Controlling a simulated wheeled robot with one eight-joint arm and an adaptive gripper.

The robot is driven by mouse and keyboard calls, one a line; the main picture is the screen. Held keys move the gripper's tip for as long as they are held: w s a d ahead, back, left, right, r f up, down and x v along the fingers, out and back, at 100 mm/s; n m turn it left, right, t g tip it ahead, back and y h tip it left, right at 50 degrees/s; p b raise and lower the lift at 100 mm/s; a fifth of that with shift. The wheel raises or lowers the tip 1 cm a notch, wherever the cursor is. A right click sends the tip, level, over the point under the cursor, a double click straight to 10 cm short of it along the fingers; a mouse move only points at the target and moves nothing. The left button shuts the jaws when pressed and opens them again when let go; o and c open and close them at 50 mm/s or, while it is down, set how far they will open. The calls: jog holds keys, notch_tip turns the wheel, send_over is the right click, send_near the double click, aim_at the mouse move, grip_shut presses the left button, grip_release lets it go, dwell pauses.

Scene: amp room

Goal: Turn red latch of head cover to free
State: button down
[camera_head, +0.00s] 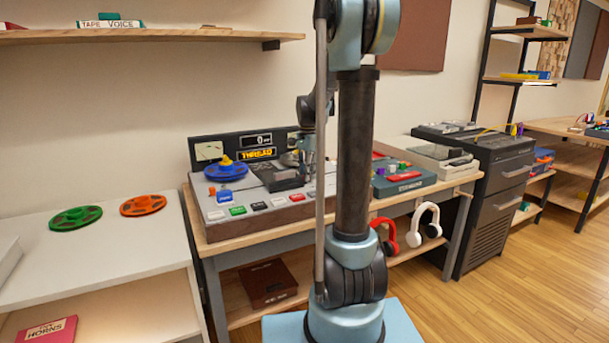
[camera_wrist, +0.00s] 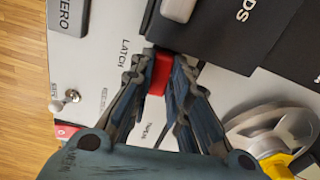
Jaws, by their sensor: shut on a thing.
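The red latch (camera_wrist: 158,80) sits on the pale deck of the tape machine, beside the printed word LATCH. My gripper (camera_wrist: 163,60) is shut on it, with a finger on each side. The fingers hide part of the latch, so its exact angle is hard to tell. The black head cover (camera_wrist: 225,35), with the letters DS showing, lies at the upper right in the wrist view. In the head view the cover (camera_head: 277,178) is on the tape machine (camera_head: 225,200), and my arm partly blocks the latch area.
A small toggle switch (camera_wrist: 66,101) stands left of the latch. A metal reel hub (camera_wrist: 275,130) with a yellow part is at lower right. In the head view a blue reel (camera_head: 226,171) sits on the machine, and green (camera_head: 76,217) and orange (camera_head: 143,205) reels lie on the left table.

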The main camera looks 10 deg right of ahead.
jog(key=n, duration=0.4)
jog(key=shift+s+d, duration=0.15)
jog(key=shift+d, duration=0.15)
jog(key=n, duration=0.4)
jog(key=shift+s+d+n, duration=0.15)
jog(key=shift+d+n, duration=0.05)
jog(key=shift+n, duration=0.1)
jog(key=n, duration=0.4)
jog(key=shift+d+n, duration=0.2)
jog(key=shift+n, duration=0.1)
jog(key=shift+d+n, duration=0.15)
jog(key=shift+n, duration=1.75)
jog(key=c, duration=1.5)
grip_release()
